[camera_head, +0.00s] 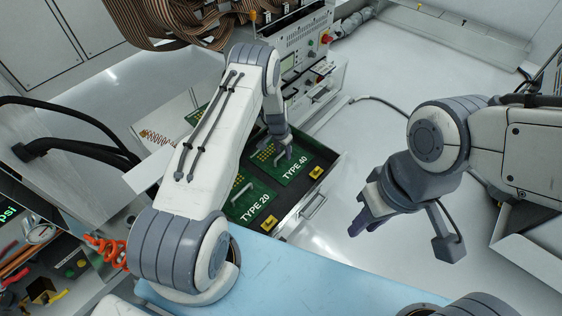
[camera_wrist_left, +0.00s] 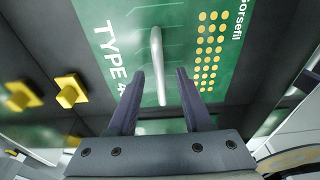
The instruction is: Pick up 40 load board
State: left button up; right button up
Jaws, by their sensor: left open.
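The green TYPE 40 load board (camera_head: 298,171) lies in an open drawer, partly hidden by my left arm in the head view. In the left wrist view the board (camera_wrist_left: 118,22) fills the top middle, with white lettering, yellow dots and a pale bar handle (camera_wrist_left: 156,50). My left gripper (camera_head: 285,152) is over this board. In the left wrist view its fingers (camera_wrist_left: 160,80) are open, one on each side of the handle's near end, with gaps showing. My right gripper (camera_head: 366,216) hangs away from the drawer to the right, with nothing visible in it; its opening is unclear.
The green TYPE 20 board (camera_head: 245,203) lies beside it in the same drawer (camera_head: 316,196). Yellow blocks (camera_head: 316,172) sit along the drawer's front. A tester panel (camera_head: 303,50) with a red knob stands behind. A blue surface (camera_head: 300,275) is in front; floor to the right is clear.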

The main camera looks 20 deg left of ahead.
pick_arm(q)
jog(key=shift+f, duration=0.7)
grip_shut()
jog(key=shift+r, duration=0.1)
dwell(0.8)
